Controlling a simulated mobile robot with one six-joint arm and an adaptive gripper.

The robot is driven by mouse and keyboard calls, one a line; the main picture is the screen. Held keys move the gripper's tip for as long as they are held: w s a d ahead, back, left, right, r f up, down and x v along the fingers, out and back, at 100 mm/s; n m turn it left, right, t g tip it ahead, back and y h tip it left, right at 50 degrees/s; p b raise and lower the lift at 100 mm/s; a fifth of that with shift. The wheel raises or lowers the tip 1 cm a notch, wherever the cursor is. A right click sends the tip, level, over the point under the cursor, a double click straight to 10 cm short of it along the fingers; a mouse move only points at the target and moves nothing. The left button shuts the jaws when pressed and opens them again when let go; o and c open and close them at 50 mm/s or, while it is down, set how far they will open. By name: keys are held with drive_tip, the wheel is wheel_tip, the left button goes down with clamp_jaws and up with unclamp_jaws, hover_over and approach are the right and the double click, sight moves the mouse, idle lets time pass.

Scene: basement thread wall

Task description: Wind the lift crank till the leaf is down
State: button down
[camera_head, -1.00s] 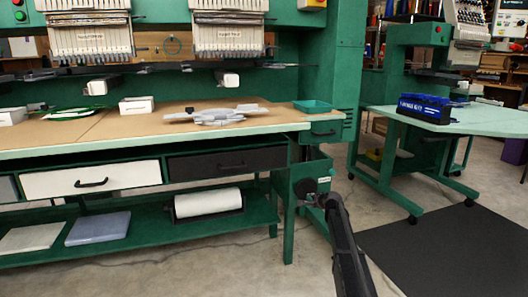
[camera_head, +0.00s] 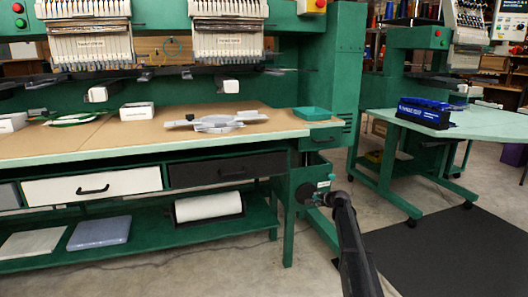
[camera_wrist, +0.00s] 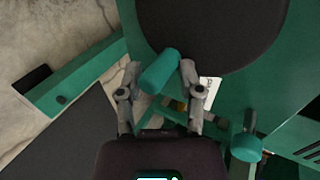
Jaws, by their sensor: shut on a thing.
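My gripper (camera_head: 325,197) is at this handle, partly hidden by my own arm. In the wrist view the teal cylindrical handle (camera_wrist: 160,71) lies tilted between the two grey fingers of my gripper (camera_wrist: 161,68), which are shut on it. The large dark disc (camera_wrist: 212,28) fills the top of that view. I cannot tell for certain which surface is the leaf.
A teal tray (camera_head: 313,113) sits at the bench's right end, and a grey frame (camera_head: 216,123) lies on the brown top. A wheeled side table (camera_head: 480,125) bears a blue rack (camera_head: 424,112). A dark mat (camera_head: 450,248) covers the floor at right.

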sight(307, 189)
drive_tip(key=r+p, duration=0.1)
drive_tip(key=r, duration=0.1)
drive_tip(key=a+r+p, duration=0.1)
drive_tip(key=r+p, duration=0.1)
drive_tip(key=shift+w, duration=0.15)
drive_tip(key=shift+p, duration=0.3)
drive_tip(key=shift+d+r, duration=0.1)
drive_tip(key=a+r+p, duration=0.1)
drive_tip(key=a, duration=0.1)
drive_tip(key=shift+s+a+r+p, duration=0.35)
drive_tip(key=shift+s+a, duration=0.15)
drive_tip(key=shift+a, duration=0.15)
